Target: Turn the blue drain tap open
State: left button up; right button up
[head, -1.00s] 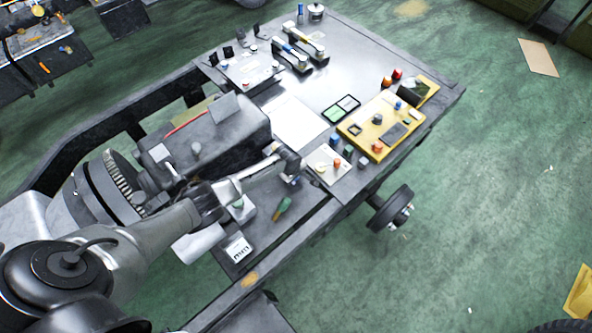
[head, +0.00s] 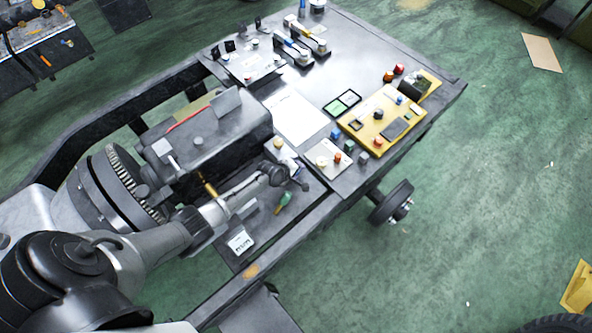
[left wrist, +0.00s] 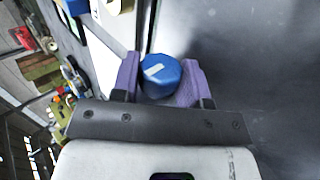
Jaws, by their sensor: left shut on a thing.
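The blue drain tap (left wrist: 165,84) shows in the left wrist view as a round blue knob with a pale mark on its top. My left gripper (left wrist: 160,68) has a purple finger on each side of it and is shut on it. In the head view my left gripper (head: 298,184) is low over the near part of the chassis frame (head: 330,200), beside the small pale panel. I cannot make out the tap in the head view; my wrist seems to cover it. My right gripper is not in view.
A small pale panel (head: 327,160) with knobs lies just right of the gripper. A yellow board (head: 376,137) with several parts is beyond it. A dark engine-like block (head: 205,135) stands close behind my arm. A green-handled tool (head: 284,200) lies nearby.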

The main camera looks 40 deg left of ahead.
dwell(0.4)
pick_arm(q)
jog(key=o, duration=0.9)
jog(key=shift+o, duration=0.2)
jog(key=shift+f, duration=0.1)
